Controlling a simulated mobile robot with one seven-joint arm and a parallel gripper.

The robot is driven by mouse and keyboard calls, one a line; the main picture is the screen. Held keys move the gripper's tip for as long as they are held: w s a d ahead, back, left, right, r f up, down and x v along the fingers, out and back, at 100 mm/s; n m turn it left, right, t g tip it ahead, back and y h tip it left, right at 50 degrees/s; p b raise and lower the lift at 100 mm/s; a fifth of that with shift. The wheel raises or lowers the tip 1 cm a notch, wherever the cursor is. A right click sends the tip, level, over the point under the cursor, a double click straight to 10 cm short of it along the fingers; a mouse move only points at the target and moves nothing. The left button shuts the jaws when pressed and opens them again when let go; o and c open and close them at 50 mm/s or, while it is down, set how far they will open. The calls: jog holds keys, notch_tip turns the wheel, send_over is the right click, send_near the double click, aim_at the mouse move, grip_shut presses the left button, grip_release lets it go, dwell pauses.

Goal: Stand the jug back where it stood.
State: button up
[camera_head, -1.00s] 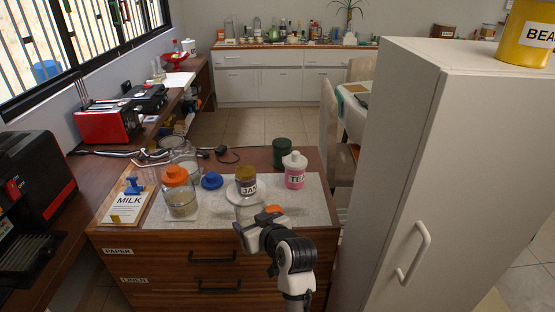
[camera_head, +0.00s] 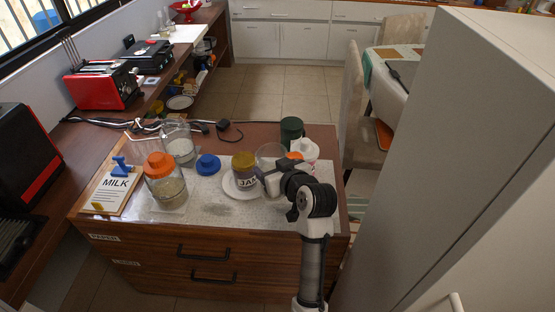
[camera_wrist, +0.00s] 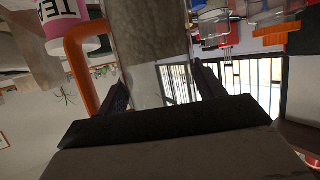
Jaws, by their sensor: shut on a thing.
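The jug is clear glass with an orange handle. In the head view its round rim (camera_head: 270,153) shows just behind my gripper (camera_head: 264,174), with a bit of orange to its right. In the wrist view the jug (camera_wrist: 150,40) fills the space between the fingers, with its handle on the left. My gripper (camera_wrist: 160,92) is shut on the jug's body. The jug is right of the jam jar (camera_head: 244,170) and in front of the tea jar (camera_head: 307,149). My gripper hides its base, so I cannot tell whether it touches the mat.
The jam jar stands on a white saucer (camera_head: 238,193). Left of it are a blue lid (camera_head: 208,164), an orange-lidded jar (camera_head: 165,182) and a milk sign (camera_head: 113,190). A green canister (camera_head: 291,130) stands behind. The speckled mat (camera_head: 205,212) is bare at its front. A tall white cabinet (camera_head: 450,130) rises at right.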

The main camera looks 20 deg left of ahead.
jog(key=shift+s+r, duration=0.1)
jog(key=shift+s, duration=0.05)
notch_tip(320, 180, down, 8)
jog(key=b, duration=0.6)
jog(key=shift+f+b, duration=0.55)
dwell(0.7)
jog(key=o, duration=1.8)
jog(key=shift+f, duration=0.1)
jog(key=shift+d, duration=0.1)
jog(key=p+v, duration=0.3)
jog(key=v, duration=1.1)
